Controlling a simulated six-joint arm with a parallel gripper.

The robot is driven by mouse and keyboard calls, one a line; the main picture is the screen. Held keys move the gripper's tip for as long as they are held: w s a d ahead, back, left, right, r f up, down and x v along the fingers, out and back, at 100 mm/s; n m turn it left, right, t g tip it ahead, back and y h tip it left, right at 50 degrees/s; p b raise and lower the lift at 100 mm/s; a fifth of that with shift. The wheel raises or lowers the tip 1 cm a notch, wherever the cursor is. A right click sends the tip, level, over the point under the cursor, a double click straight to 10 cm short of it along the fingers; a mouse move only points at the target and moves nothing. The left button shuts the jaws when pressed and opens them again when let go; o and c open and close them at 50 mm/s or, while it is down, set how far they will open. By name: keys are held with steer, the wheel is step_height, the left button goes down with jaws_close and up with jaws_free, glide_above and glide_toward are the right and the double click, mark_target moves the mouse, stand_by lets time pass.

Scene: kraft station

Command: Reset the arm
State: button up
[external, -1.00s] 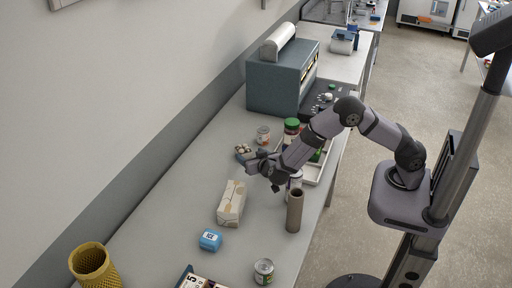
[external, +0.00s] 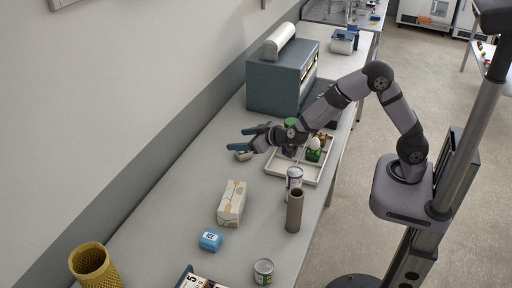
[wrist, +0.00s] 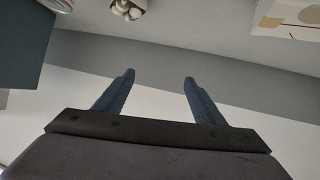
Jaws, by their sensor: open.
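My gripper (external: 247,139) is above the bench in the external view, pointing left toward the wall. Its two blue fingers are spread apart with nothing between them. In the wrist view the gripper (wrist: 158,82) also shows open and empty, with the bench and the grey wall band beyond its fingertips. My arm is bent up and arches over the right edge of the bench. A small bowl or carton with pale round items (wrist: 126,12) is at the top of the wrist view; the gripper partly hides it in the external view.
A brown tube (external: 294,212), a can (external: 263,271), a beige carton (external: 231,204), a blue box (external: 210,240) and a yellow mesh basket (external: 94,266) stand nearer. A blue-grey cabinet (external: 273,87) stands behind.

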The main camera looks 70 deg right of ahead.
steer(key=s+d+r+n+g+y+p, duration=0.1)
steer(key=s+r+n+g+y+p, duration=0.25)
steer(key=s+n, duration=0.9)
steer(key=s+d+f+m+g+b, duration=0.1)
steer(key=s+f+m+g+b, duration=0.1)
steer(key=s, duration=0.4)
steer(key=s+d+f+m+g+b, duration=0.1)
steer(key=s+f+m+g+b, duration=0.1)
steer(key=s+f, duration=0.3)
steer(key=s+d+f+m+g+b, duration=0.1)
steer(key=s+d+f+m+g, duration=0.1)
steer(key=s+f+m, duration=0.2)
steer(key=shift+s+d+f+g+b, duration=0.1)
steer(key=shift+s+g+b, duration=0.1)
steer(key=shift+s, duration=0.65)
steer(key=shift+s+f+g+b, duration=0.1)
steer(key=shift+s+b, duration=0.1)
steer(key=shift+s, duration=0.65)
steer(key=s+m, duration=0.1)
steer(key=s+f+m+g+b, duration=0.1)
steer(key=s, duration=0.1)
steer(key=s+d+f+m+g, duration=0.1)
steer(key=s, duration=0.1)
steer(key=shift+s+f+h, duration=0.1)
steer(key=shift+s+h, duration=0.05)
steer(key=shift+h, duration=0.1)
